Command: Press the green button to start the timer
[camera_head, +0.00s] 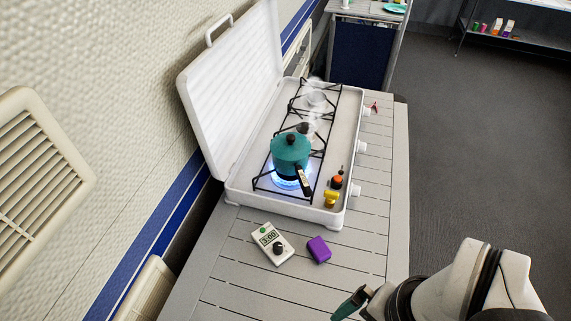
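The timer (286,256) is a small white box lying on the slatted table in front of the stove. Its display reads what looks like 3:00, with a black knob below it. The green button (264,230) is at the timer's upper left end, uncovered. My gripper (345,307) is at the bottom edge of the view, to the right of and nearer than the timer, apart from it. Only a dark green finger part shows, so I cannot tell whether it is open or shut.
A purple block (319,249) lies just right of the timer. Behind is a white camping stove (288,208) with its lid up, a lit burner and a steaming teal pot (290,153). Small orange and yellow items stand on its right front. The table (262,289) nearer than the timer is clear.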

